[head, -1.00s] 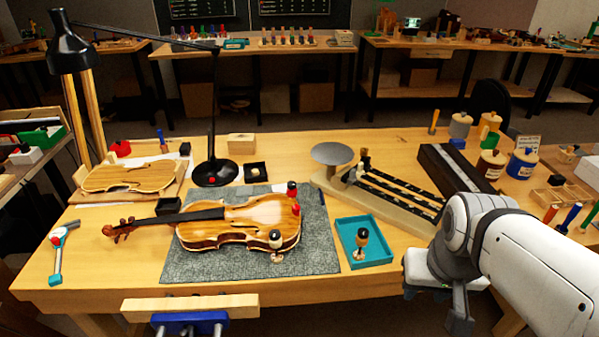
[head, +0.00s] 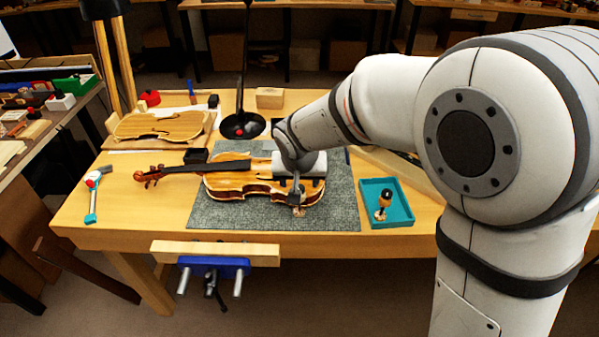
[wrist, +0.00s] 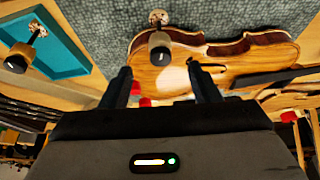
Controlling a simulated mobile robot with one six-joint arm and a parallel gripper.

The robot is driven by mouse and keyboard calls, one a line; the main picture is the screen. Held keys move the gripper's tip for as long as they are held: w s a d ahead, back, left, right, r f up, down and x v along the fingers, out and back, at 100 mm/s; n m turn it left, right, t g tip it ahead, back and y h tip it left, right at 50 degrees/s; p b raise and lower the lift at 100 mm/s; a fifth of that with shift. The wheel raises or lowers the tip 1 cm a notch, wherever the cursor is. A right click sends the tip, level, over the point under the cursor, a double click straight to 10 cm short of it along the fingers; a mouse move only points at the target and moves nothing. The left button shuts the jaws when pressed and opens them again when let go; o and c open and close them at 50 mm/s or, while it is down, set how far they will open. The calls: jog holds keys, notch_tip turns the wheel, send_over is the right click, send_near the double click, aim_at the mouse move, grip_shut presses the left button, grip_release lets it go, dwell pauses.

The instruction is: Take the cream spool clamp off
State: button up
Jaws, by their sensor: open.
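The violin (head: 225,186) lies on the grey mat, its body also showing in the wrist view (wrist: 225,65). A cream spool clamp with a dark end (wrist: 159,50) sits at the violin's near edge; its pale foot (wrist: 158,18) shows beyond the edge. In the head view my gripper (head: 298,192) is over the violin's lower right edge and hides most of this clamp. In the wrist view my gripper (wrist: 160,80) is open, its two fingers apart, with the clamp between and beyond the fingertips. I cannot tell whether they touch it.
Red clamp parts (wrist: 145,102) show between my fingers, partly hidden. A teal tray (head: 403,213) right of the mat (head: 345,210) holds another dark-topped clamp (head: 383,203). A lamp (head: 241,125) and a violin plate (head: 160,124) stand behind.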

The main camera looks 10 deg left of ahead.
jog(key=x, duration=0.7)
jog(key=shift+w+a+f, duration=0.1)
jog(key=shift+w+f, duration=0.1)
jog(key=shift+f, duration=0.1)
jog(key=c, duration=1.1)
